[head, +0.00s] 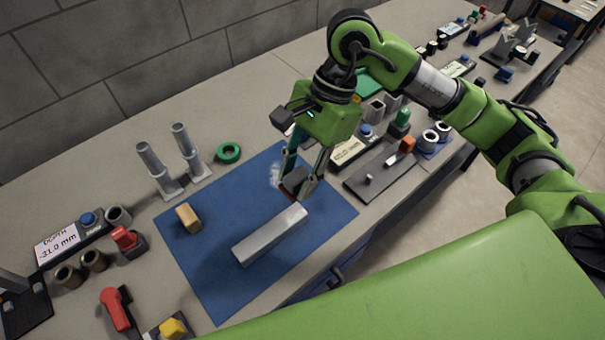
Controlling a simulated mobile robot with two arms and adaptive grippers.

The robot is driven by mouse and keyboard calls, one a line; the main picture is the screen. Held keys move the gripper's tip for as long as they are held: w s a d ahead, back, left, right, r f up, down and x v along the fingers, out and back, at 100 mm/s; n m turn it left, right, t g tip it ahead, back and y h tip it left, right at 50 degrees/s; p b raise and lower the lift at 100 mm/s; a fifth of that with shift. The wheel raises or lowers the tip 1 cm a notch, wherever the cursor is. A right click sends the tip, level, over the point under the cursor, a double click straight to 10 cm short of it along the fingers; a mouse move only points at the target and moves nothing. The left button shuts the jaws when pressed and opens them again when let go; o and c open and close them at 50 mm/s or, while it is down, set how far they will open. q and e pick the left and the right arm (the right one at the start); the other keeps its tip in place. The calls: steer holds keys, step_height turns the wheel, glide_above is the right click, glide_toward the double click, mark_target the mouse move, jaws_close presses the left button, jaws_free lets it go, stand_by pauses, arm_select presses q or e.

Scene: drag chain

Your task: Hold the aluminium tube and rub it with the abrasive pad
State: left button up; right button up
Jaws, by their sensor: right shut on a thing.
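The aluminium tube (270,237), a long grey square-section bar, lies slanted on the blue mat (215,290). My right gripper (298,186) points down just behind the tube's right end. It is shut on a small dark reddish-brown piece, which looks like the abrasive pad (287,194); the fingers partly hide it. I cannot tell whether the pad touches the tube. My left gripper is not in view, and no gripper shows on the tube.
A tan block (188,218) lies on the mat's left side. Two grey upright posts (157,168) and a green ring (228,153) stand behind it. A depth display (57,243) is at left. A dark plate with fittings (380,178) lies right of the mat. The mat's front left is clear.

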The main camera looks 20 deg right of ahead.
steer(key=shift+f, duration=0.35)
steer(key=shift+s+d+f+b, duration=0.1)
steer(key=shift+d+f+b, duration=0.05)
steer(key=shift+f+b, duration=0.25)
steer(key=shift+f, duration=0.35)
steer(key=shift+f+b, duration=0.55)
steer(key=shift+f, duration=0.3)
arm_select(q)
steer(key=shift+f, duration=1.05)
arm_select(e)
steer(key=shift+f, duration=0.5)
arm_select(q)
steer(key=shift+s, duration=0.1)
